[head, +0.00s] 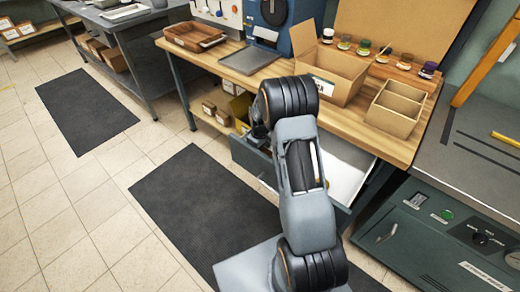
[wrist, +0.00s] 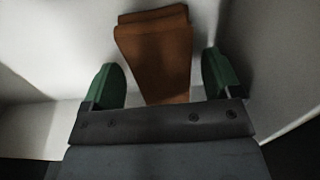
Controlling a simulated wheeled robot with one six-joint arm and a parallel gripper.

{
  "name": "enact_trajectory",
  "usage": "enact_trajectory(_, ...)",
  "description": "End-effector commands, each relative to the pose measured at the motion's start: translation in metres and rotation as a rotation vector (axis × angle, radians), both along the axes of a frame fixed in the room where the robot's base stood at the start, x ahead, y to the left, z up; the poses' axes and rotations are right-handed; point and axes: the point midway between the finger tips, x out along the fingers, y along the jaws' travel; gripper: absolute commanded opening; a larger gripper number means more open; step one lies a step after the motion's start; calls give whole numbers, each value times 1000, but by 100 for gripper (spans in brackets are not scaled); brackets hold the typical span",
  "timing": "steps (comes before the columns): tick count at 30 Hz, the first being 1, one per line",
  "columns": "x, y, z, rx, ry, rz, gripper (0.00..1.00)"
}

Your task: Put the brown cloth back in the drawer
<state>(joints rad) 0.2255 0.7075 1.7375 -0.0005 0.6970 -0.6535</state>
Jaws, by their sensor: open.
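The brown cloth (wrist: 155,40) shows in the wrist view as a folded, narrowing strip inside a pale-walled space that looks like the drawer's interior. My gripper (wrist: 160,62) is open, with one green finger on each side of the cloth's near end and a visible gap on both sides. The cloth's lowest end is hidden behind the gripper's dark palm edge. In the head view the drawer (head: 345,168) is pulled out under the workbench, its white inside partly covered by my arm.
The wooden workbench (head: 420,140) above the drawer carries an open cardboard box (head: 335,75), a smaller divided box (head: 395,108), several jars, a wooden tray (head: 195,36) and a blue machine. A green-grey cabinet (head: 435,235) stands close on the right. Dark mats lie on the floor.

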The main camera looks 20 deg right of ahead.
Motion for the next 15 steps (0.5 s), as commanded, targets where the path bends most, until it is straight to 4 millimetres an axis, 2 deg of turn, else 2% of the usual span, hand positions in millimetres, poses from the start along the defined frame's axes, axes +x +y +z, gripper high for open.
enact_trajectory(5, 1, 0, 15, -1, -3, 0, 84)
enact_trajectory(15, 1, 0, 80, -1, -4, 0, 84)
